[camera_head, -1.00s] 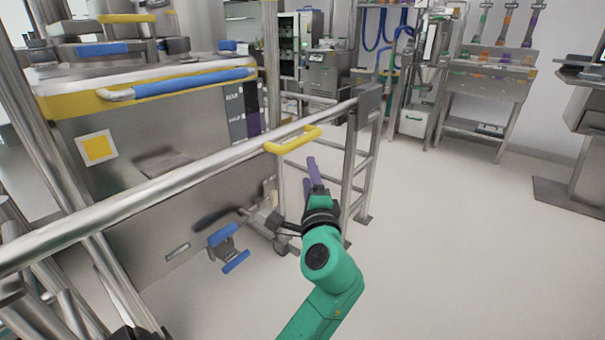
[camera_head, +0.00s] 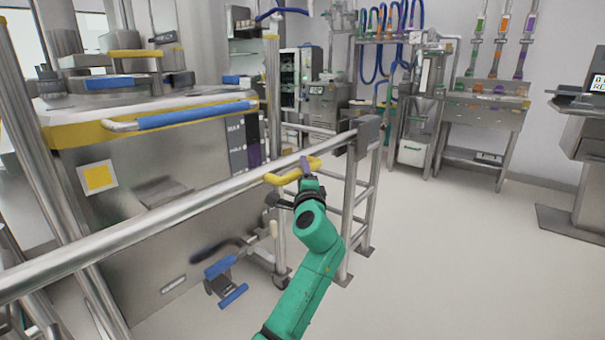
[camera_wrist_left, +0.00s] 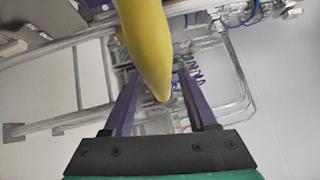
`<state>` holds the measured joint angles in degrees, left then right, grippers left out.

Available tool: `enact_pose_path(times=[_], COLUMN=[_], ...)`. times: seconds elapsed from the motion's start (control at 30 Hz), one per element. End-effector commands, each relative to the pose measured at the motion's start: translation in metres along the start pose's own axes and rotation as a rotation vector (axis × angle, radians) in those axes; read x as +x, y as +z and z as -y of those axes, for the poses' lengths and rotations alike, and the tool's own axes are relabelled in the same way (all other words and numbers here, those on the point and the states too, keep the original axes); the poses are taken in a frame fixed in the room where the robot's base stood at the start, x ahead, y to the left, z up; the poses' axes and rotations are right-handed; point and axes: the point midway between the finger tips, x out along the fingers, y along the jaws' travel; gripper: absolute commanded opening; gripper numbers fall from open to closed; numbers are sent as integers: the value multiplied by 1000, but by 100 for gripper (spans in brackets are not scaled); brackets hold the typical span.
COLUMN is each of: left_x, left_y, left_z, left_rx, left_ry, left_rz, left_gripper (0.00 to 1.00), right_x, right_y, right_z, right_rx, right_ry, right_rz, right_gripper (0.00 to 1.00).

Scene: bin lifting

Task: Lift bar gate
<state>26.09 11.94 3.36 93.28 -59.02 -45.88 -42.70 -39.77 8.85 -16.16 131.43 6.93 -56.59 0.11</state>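The bar gate (camera_head: 140,222) is a long silver bar running from the lower left to a grey block on a post. It lies level across the front of the machine. A yellow handle (camera_head: 276,179) sticks out from the bar near its right end. My left gripper (camera_head: 304,166) is at the right part of this handle. In the left wrist view, the purple fingers of my left gripper (camera_wrist_left: 160,75) are spread apart, with the yellow handle (camera_wrist_left: 147,45) between them. I see gaps on both sides of the handle. My right gripper is not in view.
A steel machine with a blue grip bar (camera_head: 195,115) stands behind the gate. A post frame (camera_head: 349,215) supports the gate's right end. A blue-handled pedal piece (camera_head: 232,296) sits low below the bar. The floor at the right is clear, with racks and benches at the back.

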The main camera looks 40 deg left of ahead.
Motion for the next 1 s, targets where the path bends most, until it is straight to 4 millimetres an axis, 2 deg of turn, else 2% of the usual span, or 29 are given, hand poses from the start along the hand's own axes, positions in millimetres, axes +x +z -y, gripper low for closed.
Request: enact_pose_path(times=[0.03,0.1,0.13,1.0], left_x=[0,0,0,-1], left_y=[0,0,0,-1], left_z=[0,0,0,-2], left_rx=[0,0,0,1], left_ry=[0,0,0,3], left_rz=[0,0,0,-1], left_gripper=[36,10,0,0], right_x=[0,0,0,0], right_y=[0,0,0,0], right_z=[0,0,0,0], right_rx=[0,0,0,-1], right_ry=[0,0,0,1], right_rz=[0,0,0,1], right_gripper=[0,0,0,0])
